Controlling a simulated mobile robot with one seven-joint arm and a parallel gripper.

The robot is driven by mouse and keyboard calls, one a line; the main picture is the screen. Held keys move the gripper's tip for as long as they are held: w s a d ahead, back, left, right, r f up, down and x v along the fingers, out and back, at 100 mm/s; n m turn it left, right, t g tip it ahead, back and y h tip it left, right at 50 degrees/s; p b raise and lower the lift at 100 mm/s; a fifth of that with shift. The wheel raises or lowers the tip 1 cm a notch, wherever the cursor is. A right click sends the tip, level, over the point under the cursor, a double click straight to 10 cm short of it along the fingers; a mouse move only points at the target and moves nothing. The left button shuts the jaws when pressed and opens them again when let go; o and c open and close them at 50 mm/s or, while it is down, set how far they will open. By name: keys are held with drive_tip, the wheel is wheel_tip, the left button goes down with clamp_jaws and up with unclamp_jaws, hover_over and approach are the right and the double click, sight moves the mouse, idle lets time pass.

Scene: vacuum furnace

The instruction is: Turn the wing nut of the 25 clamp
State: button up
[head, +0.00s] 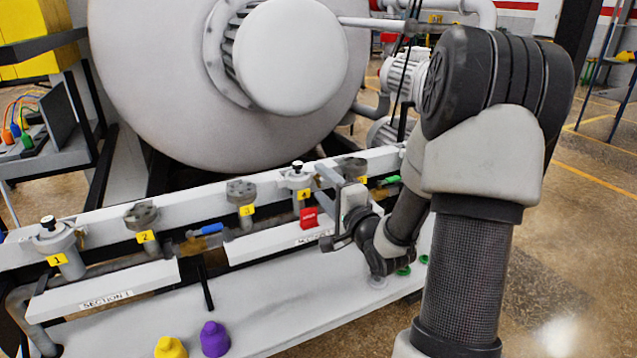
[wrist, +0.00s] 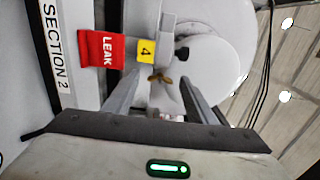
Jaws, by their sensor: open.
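A small brass-coloured wing nut (wrist: 160,76) shows in the wrist view, beside the yellow number 4 label (wrist: 146,51). The grey fitting (wrist: 165,98) below it in the picture is partly visible; I cannot read a size on it. My gripper (wrist: 159,86) is open, one finger on each side of the wing nut in the picture. The fingers look apart from it, and nothing is held. In the head view my gripper (head: 323,180) is at the rail, just right of valve 4 (head: 298,177). I cannot make out the wing nut there.
A red LEAK tag (wrist: 101,49) hangs near label 4. Other numbered valves (head: 242,194) line the white rail. The large grey furnace chamber (head: 150,60) stands behind. Yellow (head: 171,347) and purple (head: 214,338) caps stand on the white shelf, whose middle is mostly clear.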

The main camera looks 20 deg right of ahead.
drive_tip(key=c, duration=1.1)
drive_tip(key=n+b, duration=0.1)
drive_tip(key=n, duration=0.1)
drive_tip(key=shift+f+n+b, duration=0.15)
drive_tip(key=shift+n+b, duration=0.15)
drive_tip(key=shift+b, duration=0.05)
drive_tip(key=shift+n+b, duration=0.35)
drive_tip(key=shift+n, duration=0.65)
drive_tip(key=o, duration=1.1)
